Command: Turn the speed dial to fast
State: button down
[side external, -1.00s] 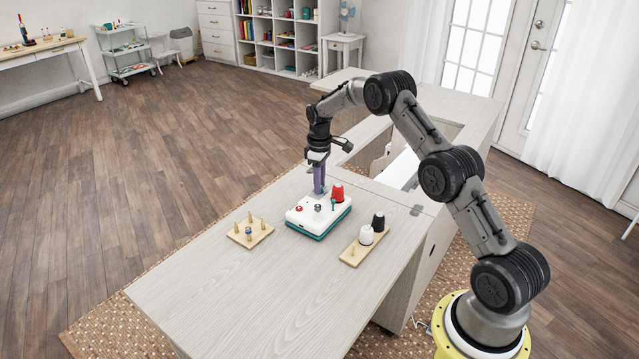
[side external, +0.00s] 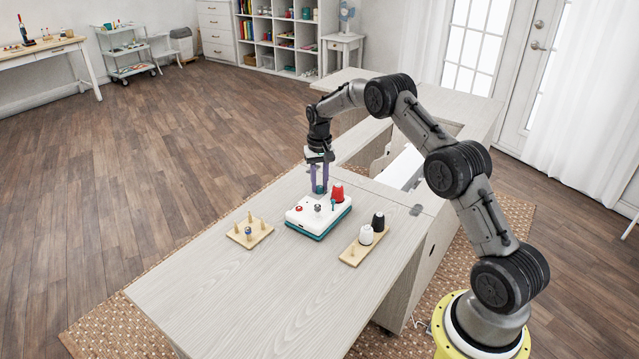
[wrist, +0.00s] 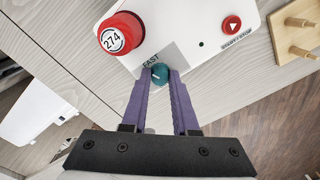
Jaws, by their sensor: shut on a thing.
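The speed dial (wrist: 160,74) is a small round teal knob with a pale mark, on the white machine (wrist: 185,18). In the side view my gripper (side external: 319,189) points down at the back of the machine (side external: 322,227), which has a teal base. The dial is small there, between the fingertips.
A red thread cone (wrist: 120,35) marked 274 stands close to the dial. A red START/STOP button (wrist: 232,24) is on the machine top. A wooden bobbin board (side external: 250,232) lies left and a board with white and black cones (side external: 355,252) right. The front tabletop is clear.

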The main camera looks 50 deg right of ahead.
aim_at(319, 187)
jog(key=m, duration=0.5)
jog(key=shift+r, duration=0.1)
dwell(0.5)
jog(key=c, duration=0.7)
grip_release()
notch_tip(319, 187, up, 14)
jog(key=shift+f, duration=0.1)
